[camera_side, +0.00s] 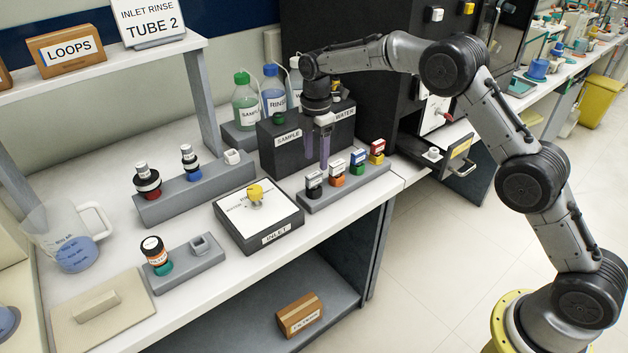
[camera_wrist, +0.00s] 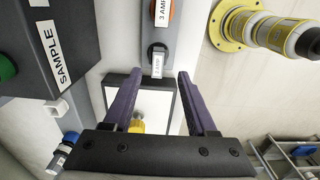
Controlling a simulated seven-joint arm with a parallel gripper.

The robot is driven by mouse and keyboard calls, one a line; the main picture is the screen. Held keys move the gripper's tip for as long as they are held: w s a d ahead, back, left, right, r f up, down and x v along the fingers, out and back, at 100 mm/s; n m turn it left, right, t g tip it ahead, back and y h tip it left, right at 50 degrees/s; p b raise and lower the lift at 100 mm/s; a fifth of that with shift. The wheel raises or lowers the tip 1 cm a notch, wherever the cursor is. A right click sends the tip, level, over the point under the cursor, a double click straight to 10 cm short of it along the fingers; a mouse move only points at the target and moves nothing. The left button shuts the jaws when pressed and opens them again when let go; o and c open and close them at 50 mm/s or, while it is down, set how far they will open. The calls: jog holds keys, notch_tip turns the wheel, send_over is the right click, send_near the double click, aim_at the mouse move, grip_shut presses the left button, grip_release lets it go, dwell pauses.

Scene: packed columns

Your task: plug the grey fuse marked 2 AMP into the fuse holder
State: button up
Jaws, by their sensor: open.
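The grey fuse marked 2 AMP (camera_wrist: 157,67) stands in the wrist view just past my fingertips, its label readable. In the side view it is the dark grey fuse (camera_side: 314,181) at the near left end of a row on a grey rack. My gripper (camera_side: 317,158) points down, open and empty, behind and above that rack. Its purple fingers also show in the wrist view (camera_wrist: 159,78), apart, with nothing between the tips. A pulled-out drawer (camera_side: 462,148) at the right carries a pale socket (camera_side: 432,154), which may be the fuse holder; its label is unreadable.
An orange 3 AMP fuse (camera_wrist: 163,14), a green-based fuse (camera_side: 357,162) and a red-based fuse (camera_side: 376,150) stand in the same row. The black SAMPLE and WATER block (camera_side: 290,140) is close behind my fingers. The INLET box (camera_side: 240,226) lies left of the rack.

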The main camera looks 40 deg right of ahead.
aim_at(314, 174)
jog(key=shift+w+a+f, duration=0.1)
jog(key=shift+f, duration=1.6)
jog(key=shift+w+a+f, duration=0.1)
jog(key=shift+f, duration=1.6)
grip_shut()
